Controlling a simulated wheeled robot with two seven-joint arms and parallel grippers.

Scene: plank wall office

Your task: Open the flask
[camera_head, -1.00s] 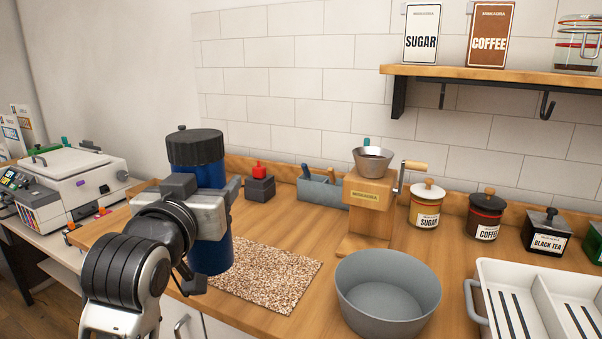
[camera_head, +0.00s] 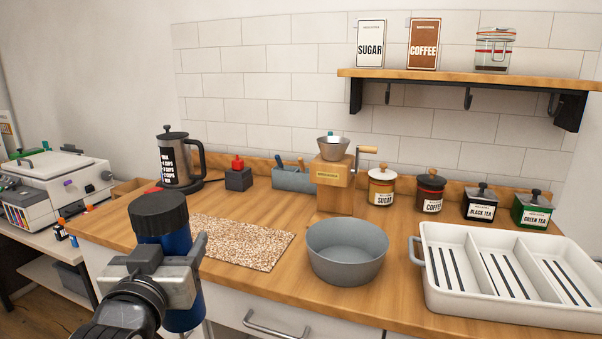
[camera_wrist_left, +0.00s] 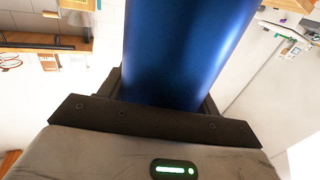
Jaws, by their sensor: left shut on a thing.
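The flask is a blue cylinder (camera_head: 179,310) with a ribbed black lid (camera_head: 159,211) on top. In the head view it stands upright at the lower left, in front of the counter's edge. My left gripper (camera_head: 178,258) is shut around its body, below the lid. In the left wrist view the blue body (camera_wrist_left: 185,50) fills the space between the jaws, and the lid is out of frame. My right gripper is in neither view.
A printer-like machine (camera_head: 55,180) stands at left.

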